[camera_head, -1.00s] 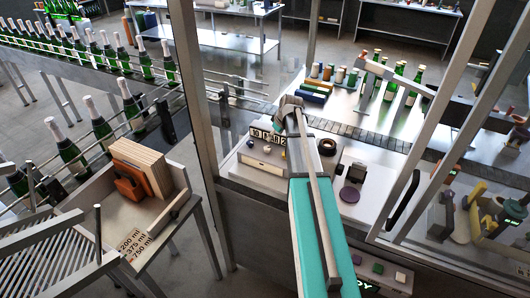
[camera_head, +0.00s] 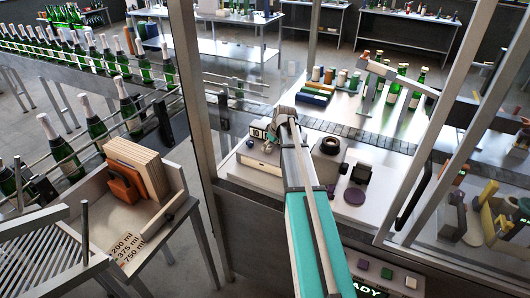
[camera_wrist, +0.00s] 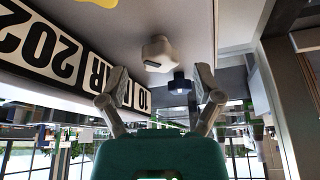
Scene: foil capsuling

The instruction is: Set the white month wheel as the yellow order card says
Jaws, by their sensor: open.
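The white month wheel, a pale knob (camera_wrist: 158,52), sticks out of the panel in the wrist view, which is upside down. My gripper (camera_wrist: 160,84) is open and empty, with the white knob ahead between its fingers and apart from them. A dark blue knob (camera_wrist: 180,82) sits beyond it. The date windows (camera_wrist: 62,62) show "10", a month that seems to end in "AR", and a year starting "202". My left finger partly covers them. In the head view my gripper (camera_head: 284,118) hides part of the date display (camera_head: 257,133). A yellow patch (camera_wrist: 95,2) shows at the top edge; I cannot read it.
A black round fixture (camera_head: 327,146) and a purple disc (camera_head: 354,196) are on the bench right of my arm. Glass-frame posts (camera_head: 196,100) stand close by on the left. A conveyor with green bottles (camera_head: 97,127) runs at the left.

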